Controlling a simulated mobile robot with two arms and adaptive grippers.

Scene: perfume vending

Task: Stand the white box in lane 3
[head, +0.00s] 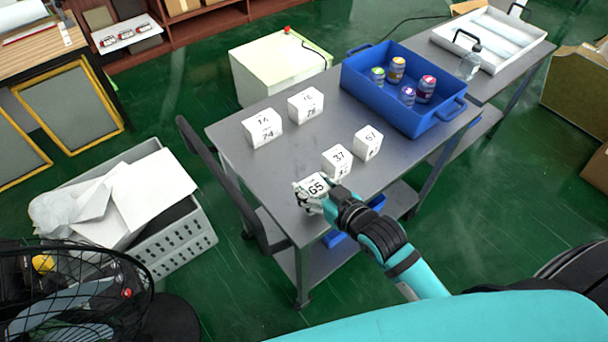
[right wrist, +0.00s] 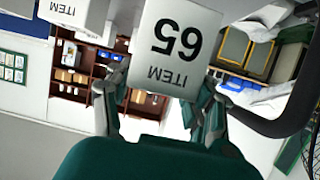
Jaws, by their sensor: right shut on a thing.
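A white box marked 65 (head: 316,186) is at the near-left corner of the grey cart top. My right gripper (head: 308,198) is shut on it, coming from the near right. In the right wrist view the box (right wrist: 168,48) sits between the two fingers (right wrist: 158,108), its ITEM 65 label upside down. Whether its base touches the cart is hidden. Other white boxes stand on the cart: 37 (head: 337,161), 57 (head: 367,142), 74 (head: 263,128) and 76 (head: 306,104). No lane markings can be made out. My left gripper is not in view.
A blue crate (head: 355,88) with several small jars stands at the cart's far end. A white tray (head: 490,42) is on a second cart behind. The grey cart top (head: 290,152) is clear between the box rows. A perforated grey bin (head: 185,242) stands at left.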

